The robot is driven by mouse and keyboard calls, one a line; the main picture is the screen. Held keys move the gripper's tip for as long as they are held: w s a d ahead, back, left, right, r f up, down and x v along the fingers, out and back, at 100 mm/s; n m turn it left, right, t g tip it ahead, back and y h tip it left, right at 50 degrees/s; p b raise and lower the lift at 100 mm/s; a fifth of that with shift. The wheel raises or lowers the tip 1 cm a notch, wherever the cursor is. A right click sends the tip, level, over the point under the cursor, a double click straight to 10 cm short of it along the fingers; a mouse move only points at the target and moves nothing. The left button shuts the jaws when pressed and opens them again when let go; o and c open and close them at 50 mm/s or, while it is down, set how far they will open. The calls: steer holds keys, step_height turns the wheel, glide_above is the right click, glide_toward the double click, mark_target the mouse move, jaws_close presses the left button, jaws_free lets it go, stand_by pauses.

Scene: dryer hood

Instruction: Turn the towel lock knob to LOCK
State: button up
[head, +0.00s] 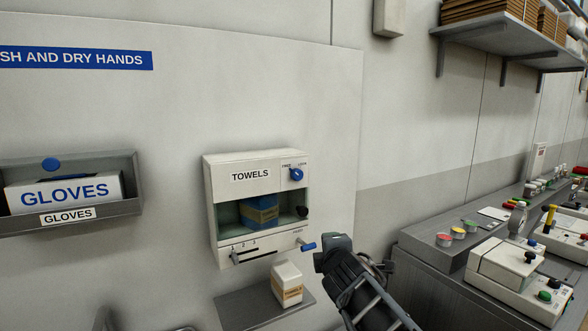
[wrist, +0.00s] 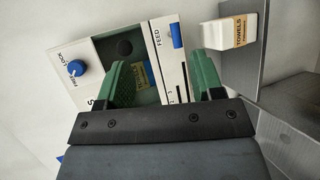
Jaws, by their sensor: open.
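The towel dispenser (head: 228,188) is a pale wall box marked TOWELS. Its blue round lock knob (head: 296,174) sits at the upper right of its front, below the small labels FREE and LOCK. The knob also shows in the wrist view (wrist: 76,67), left of my fingers; its pointer is too small to read surely. My gripper (wrist: 163,80) is open, with two green fingers apart and nothing held. The dispenser's front lies beyond the fingers, and the knob is outside the gap between them. In the head view my dark wrist is at the dispenser's lower right; the fingers cannot be made out.
A small towels carton (head: 287,283) stands on the shelf (head: 240,305) below. The gloves holder (head: 125,207) is at left, a workbench with equipment (head: 430,255) at right.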

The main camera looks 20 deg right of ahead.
step_height(320, 180, up, 9)
steer(key=w+d+n+t+y+p, duration=0.15)
steer(key=n+t, duration=0.25)
steer(key=n, duration=0.6)
steer(key=n+y+p, duration=0.1)
steer(key=n+y, duration=0.5)
steer(key=n, duration=0.8)
glide_toward(299, 175)
steer(key=w+p, duration=0.1)
steer(key=w, duration=0.2)
steer(key=w+p, duration=0.1)
steer(key=w, duration=0.2)
steer(key=w+a+p, duration=0.1)
steer(key=w, duration=0.2)
steer(key=shift+a+f+p, duration=0.1)
steer(key=shift+f+p, duration=0.2)
steer(key=c, duration=0.9)
